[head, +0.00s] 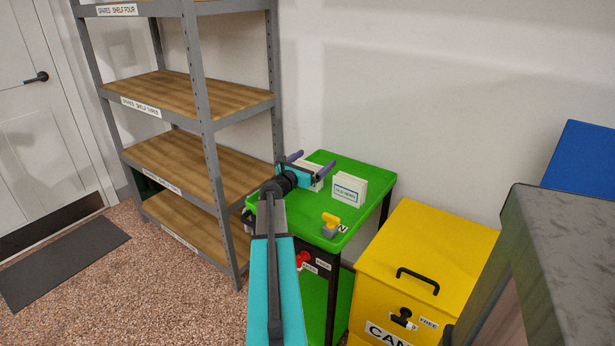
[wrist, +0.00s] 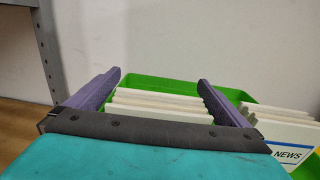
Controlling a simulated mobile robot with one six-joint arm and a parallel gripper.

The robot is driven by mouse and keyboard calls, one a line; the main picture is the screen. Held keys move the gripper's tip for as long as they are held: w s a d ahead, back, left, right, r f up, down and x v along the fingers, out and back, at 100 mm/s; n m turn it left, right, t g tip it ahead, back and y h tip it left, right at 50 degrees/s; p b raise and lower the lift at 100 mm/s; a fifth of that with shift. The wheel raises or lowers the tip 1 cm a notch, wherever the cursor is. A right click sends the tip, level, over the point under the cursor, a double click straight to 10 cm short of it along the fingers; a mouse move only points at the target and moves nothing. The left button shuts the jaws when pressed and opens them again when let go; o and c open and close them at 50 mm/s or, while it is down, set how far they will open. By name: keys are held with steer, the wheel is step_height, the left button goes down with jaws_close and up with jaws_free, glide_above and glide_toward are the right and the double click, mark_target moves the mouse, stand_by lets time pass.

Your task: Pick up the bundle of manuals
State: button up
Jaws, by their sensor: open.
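My gripper (head: 311,164) is open, with its purple fingers over the green cart top (head: 332,158). A cream-white bundle (head: 313,180) stands there by the gripper, partly hidden by it, its label unreadable. In the wrist view, white slabs (wrist: 160,104) show between and beyond my open fingers (wrist: 159,77); contact cannot be told. A second white bundle (head: 349,188) stands just to the right, with a blue-bordered label that ends in "NEWS"; it also shows at the right edge of the wrist view (wrist: 290,128). No label reading "manuals" is visible.
A small yellow and grey object (head: 331,223) sits at the cart's front edge. A metal rack (head: 205,150) with wooden shelves stands close on the left. A yellow cabinet (head: 440,245) stands to the right. The wall is close behind the cart.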

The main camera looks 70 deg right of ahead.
steer(key=c, duration=1.1)
steer(key=shift+r, duration=0.15)
steer(key=s+a+r+p, duration=0.1)
steer(key=s+a+p, duration=0.1)
steer(key=a, duration=0.2)
steer(key=s+a+r+p, duration=0.1)
steer(key=s+a+r, duration=0.1)
steer(key=a, duration=0.2)
steer(key=s+a+r+p, duration=0.1)
steer(key=s+a+p, duration=0.1)
steer(key=a, duration=0.2)
steer(key=shift+s+r+p, duration=0.15)
steer(key=shift+r+p, duration=0.15)
steer(key=shift+r, duration=0.1)
steer(key=p, duration=0.6)
steer(key=shift+s+a+r, duration=0.1)
steer(key=shift+s+a, duration=0.15)
steer(key=p, duration=0.3)
steer(key=a+p, duration=0.1)
steer(key=p, duration=0.3)
steer(key=shift+s+a, duration=0.1)
steer(key=shift+s, duration=0.15)
steer(key=shift+a+p, duration=0.25)
steer(key=shift+p, duration=0.45)
